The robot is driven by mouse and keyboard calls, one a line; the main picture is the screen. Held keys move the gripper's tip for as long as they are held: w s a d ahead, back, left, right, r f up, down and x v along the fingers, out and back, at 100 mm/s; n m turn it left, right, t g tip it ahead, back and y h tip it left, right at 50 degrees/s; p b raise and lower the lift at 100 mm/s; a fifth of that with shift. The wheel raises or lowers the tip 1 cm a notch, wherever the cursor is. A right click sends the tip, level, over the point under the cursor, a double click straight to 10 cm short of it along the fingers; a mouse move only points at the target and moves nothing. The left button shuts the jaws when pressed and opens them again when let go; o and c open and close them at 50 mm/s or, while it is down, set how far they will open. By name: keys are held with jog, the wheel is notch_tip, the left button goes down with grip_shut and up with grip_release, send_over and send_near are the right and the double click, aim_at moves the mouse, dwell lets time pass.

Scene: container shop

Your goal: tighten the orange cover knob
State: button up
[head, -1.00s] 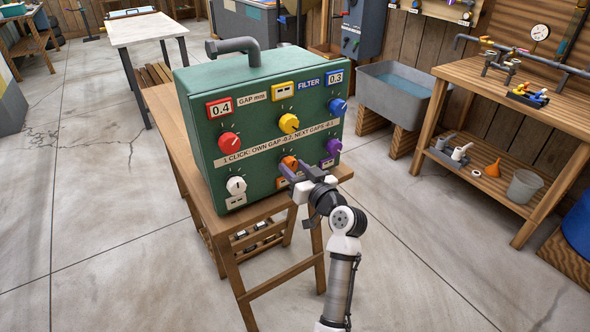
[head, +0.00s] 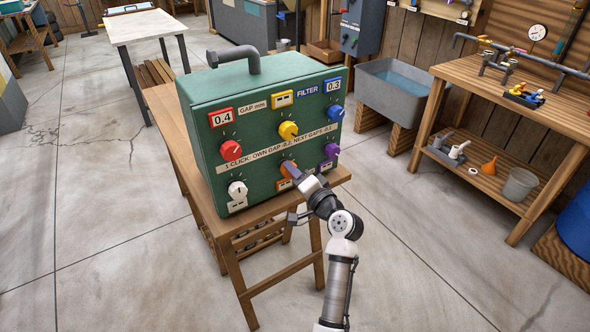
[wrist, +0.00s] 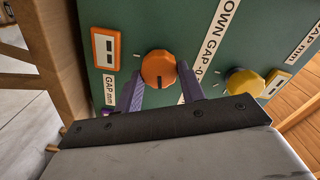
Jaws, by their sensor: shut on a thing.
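The orange cover knob (head: 287,169) sits low on the front of a green box (head: 255,150), between a white knob (head: 238,189) and a purple knob (head: 331,152). In the wrist view the orange knob (wrist: 158,68) shows a dark pointer mark on the side towards me. My gripper (wrist: 159,84) has its two purple fingers on either side of this knob and is shut on it. In the head view my gripper (head: 292,172) reaches the knob from the lower right and partly hides it and the orange-framed display beside it.
Above are a red knob (head: 231,150), a yellow knob (head: 288,130) and a blue knob (head: 336,112). The red display (head: 221,118) reads 0.4 and the blue one (head: 333,86) reads 0.3. The box stands on a wooden table (head: 235,230); open floor lies in front.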

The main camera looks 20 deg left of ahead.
jog(key=shift+r+m+p, duration=0.1)
jog(key=shift+m+p, duration=0.5)
jog(key=shift+m, duration=0.6)
jog(key=o, duration=1)
jog(key=shift+d, duration=0.1)
jog(key=b+v, duration=0.4)
jog(key=v, duration=0.9)
jog(key=shift+s+d, duration=0.2)
jog(key=shift+s, duration=0.05)
